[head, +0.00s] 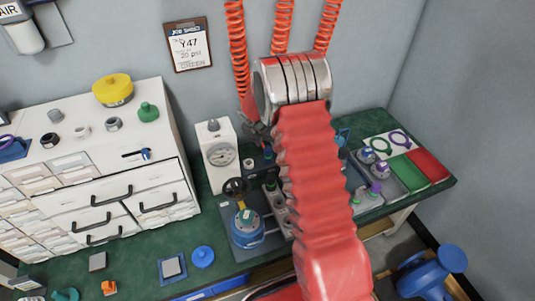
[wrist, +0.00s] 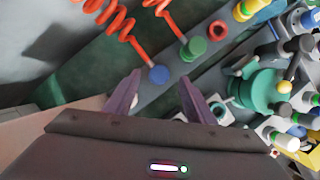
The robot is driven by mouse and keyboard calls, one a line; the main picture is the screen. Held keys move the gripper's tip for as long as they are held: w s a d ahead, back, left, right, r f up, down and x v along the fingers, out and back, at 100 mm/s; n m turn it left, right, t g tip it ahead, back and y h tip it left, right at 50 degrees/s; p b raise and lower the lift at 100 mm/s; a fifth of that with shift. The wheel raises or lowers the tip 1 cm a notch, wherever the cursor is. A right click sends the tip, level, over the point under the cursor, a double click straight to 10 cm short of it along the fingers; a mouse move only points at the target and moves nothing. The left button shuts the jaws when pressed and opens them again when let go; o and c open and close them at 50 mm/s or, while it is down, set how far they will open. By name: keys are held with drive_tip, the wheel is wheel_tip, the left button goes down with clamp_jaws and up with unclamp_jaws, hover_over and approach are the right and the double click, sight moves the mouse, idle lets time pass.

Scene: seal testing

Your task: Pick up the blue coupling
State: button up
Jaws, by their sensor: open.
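In the wrist view, a round blue end piece (wrist: 158,75), which looks like the blue coupling, sits at the end of an orange coiled hose. It appears between and just beyond the fingertips of my gripper (wrist: 160,82). The two purple-grey fingers are spread apart with nothing between them; I see no contact with the blue piece. A green coupling (wrist: 193,48) ends another coiled hose, farther up and right. In the head view my red-sleeved arm covers the middle of the bench, so I cannot make out my gripper or the blue coupling clearly there.
Orange coiled hoses (head: 237,40) hang in front of the wall. A white gauge box (head: 218,152) and a blue valve (head: 247,227) stand left of my arm. A grey tray (head: 384,184) lies right. In the wrist view, a large teal part (wrist: 258,90) is right of the fingers.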

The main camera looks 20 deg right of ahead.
sight(268, 148)
drive_tip(key=shift+x, duration=2.55)
drive_tip(key=shift+w, duration=0.1)
drive_tip(key=c, duration=1.2)
